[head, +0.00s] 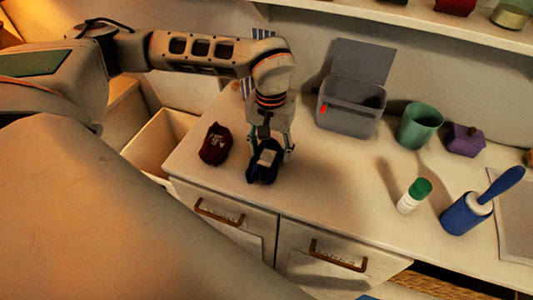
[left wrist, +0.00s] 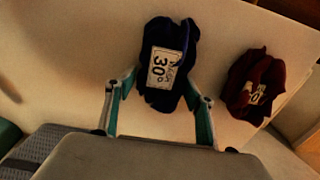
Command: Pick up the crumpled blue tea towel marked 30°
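The crumpled dark blue tea towel (head: 264,168) lies on the white countertop near its front edge. In the left wrist view the blue towel (left wrist: 178,35) shows a white tag reading 30°. My left gripper (head: 270,143) points down right over it. In the left wrist view my left gripper (left wrist: 160,88) is open, with one teal-lined finger on each side of the towel's near end. I cannot tell whether the fingers touch the cloth. My right gripper is in neither view.
A crumpled dark red cloth (head: 215,144) with a tag, also in the left wrist view (left wrist: 252,86), lies close beside. A grey lidded box (head: 348,112), green cup (head: 419,126), purple item (head: 465,139), green-capped bottle (head: 413,196) and blue roller (head: 468,213) stand to the right.

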